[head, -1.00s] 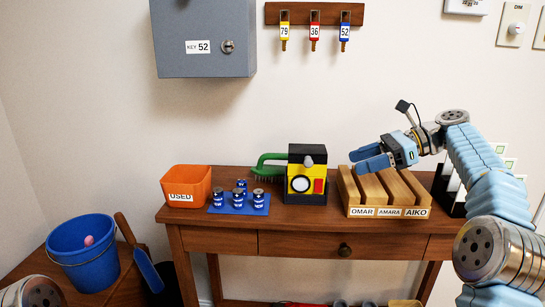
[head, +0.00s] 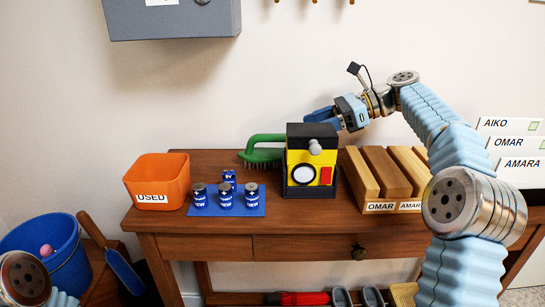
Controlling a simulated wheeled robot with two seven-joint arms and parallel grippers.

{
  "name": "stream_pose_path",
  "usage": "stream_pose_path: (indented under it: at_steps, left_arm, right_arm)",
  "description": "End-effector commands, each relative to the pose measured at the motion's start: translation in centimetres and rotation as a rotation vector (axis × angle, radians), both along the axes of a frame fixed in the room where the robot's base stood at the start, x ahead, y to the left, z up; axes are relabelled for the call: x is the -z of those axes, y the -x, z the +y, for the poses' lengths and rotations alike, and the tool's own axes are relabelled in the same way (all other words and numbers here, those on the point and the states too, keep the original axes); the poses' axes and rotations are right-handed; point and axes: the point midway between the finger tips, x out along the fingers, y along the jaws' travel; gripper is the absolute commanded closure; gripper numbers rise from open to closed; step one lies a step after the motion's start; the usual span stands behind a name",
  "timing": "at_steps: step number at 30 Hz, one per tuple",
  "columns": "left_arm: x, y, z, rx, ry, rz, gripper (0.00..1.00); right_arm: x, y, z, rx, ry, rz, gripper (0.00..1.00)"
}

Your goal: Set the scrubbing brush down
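The scrubbing brush has a green handle (head: 262,140) and dark bristles. It rests bristles down at the back of the wooden table, and its right part is hidden behind the yellow and black device (head: 302,160). My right gripper (head: 316,116) has blue fingers and is above and behind the device, to the right of the brush and apart from its visible part. Its fingers look parted with nothing seen between them, though the lower one is partly hidden by the device. My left gripper is out of view; only part of my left arm shows at bottom left.
An orange bin labelled USED (head: 157,182) and a blue mat (head: 254,206) with several batteries stand at left. A slotted wooden rack (head: 362,188) with name labels stands right of the device. A blue bucket (head: 62,262) is at lower left. A grey cabinet (head: 170,22) hangs above.

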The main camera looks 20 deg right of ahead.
Motion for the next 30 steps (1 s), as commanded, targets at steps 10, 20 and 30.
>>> stream_pose_path:
  at_steps: [10, 20, 30]
  left_arm:
    - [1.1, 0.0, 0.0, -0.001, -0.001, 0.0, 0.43]
    - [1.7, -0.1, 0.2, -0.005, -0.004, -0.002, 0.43]
    - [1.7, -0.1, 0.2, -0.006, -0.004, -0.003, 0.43]
  right_arm:
    - [1.7, -1.1, 3.6, -0.002, -0.001, 0.0, 0.43]
    - [2.9, -2.2, 6.8, 0.0, 0.0, 0.0, 0.43]
    - [2.9, -2.2, 6.7, 0.0, 0.0, 0.0, 0.69]
